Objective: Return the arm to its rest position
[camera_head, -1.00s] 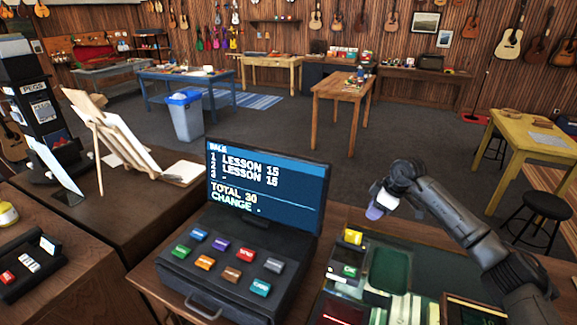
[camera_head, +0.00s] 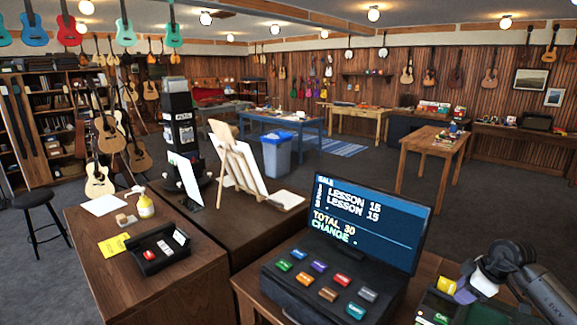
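My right arm (camera_head: 545,290) comes in from the lower right edge, dark grey and bent. Its gripper (camera_head: 473,287) shows as a small white and purple end, above the counter and just right of the cash register. Its fingers are too small to tell whether they are open or shut, and I see nothing clearly held. My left arm and gripper are not in view.
The register (camera_head: 335,285) has a screen (camera_head: 370,215) reading TOTAL 30 and colored keys. A yellow block (camera_head: 446,285) lies close to the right gripper. A wooden easel (camera_head: 235,165) stands behind.

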